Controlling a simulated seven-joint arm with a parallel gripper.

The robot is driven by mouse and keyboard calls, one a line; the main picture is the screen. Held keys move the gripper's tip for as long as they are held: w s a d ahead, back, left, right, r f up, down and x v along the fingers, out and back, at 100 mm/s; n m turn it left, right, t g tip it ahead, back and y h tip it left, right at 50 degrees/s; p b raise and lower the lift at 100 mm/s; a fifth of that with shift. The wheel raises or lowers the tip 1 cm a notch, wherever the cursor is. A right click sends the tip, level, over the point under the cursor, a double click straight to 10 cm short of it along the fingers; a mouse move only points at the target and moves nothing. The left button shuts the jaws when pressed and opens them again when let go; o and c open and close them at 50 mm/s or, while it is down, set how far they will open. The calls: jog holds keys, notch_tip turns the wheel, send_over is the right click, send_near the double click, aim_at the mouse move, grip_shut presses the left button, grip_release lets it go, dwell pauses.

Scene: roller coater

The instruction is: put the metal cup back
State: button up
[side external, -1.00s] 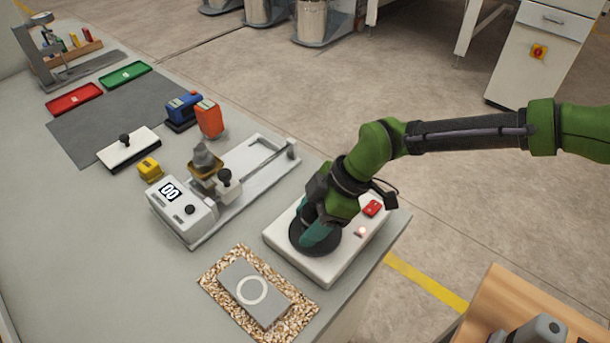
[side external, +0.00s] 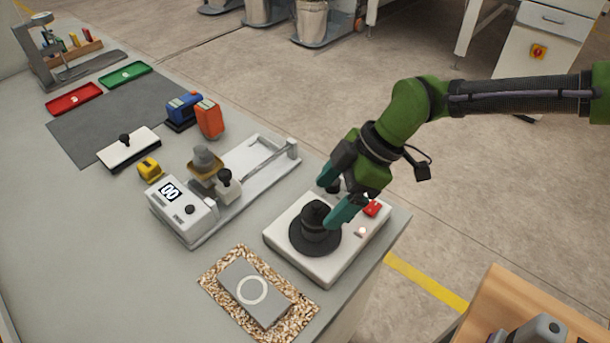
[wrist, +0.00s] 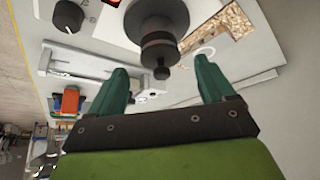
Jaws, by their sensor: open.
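A dark cylindrical piece with a small knob on top (side external: 316,218) stands upright on the round dark plate (side external: 303,242) of a white box. My gripper (side external: 337,196) is open and empty, above and just to the upper right of this piece. In the wrist view the piece (wrist: 160,45) shows ahead of my spread green fingers (wrist: 160,84), apart from them. A grey metal cup-like piece (side external: 204,157) sits on a brass-coloured holder on the white coating machine (side external: 262,166). I cannot tell for sure which of these two is the metal cup.
The white box (side external: 335,267) has a red switch (side external: 373,208) and stands by the bench edge. In front lies a grey block with a white ring (side external: 252,290) on a speckled mat (side external: 211,279). Blue (side external: 184,107) and orange (side external: 208,119) devices stand behind.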

jog(key=s+d+r+m+t+h, duration=0.1)
jog(key=d+r+m, duration=0.35)
jog(key=d, duration=0.35)
jog(key=s+d+r+m+t+h, duration=0.1)
jog(key=d+r+m+t, duration=0.15)
jog(key=d+r, duration=0.4)
jog(key=s+d+r+m+t, duration=0.1)
jog(key=s+d+r+m, duration=0.2)
jog(key=d, duration=0.7)
jog(key=s+d+m+t+h, duration=0.2)
jog(key=s+d+m+t, duration=0.1)
jog(key=s+d+m, duration=0.7)
jog(key=d+f+m, duration=0.1)
jog(key=d+m, duration=0.1)
jog(key=d, duration=0.2)
jog(key=shift+s+d+m, duration=0.3)
jog(key=shift+s, duration=0.05)
jog(key=shift+r, duration=0.1)
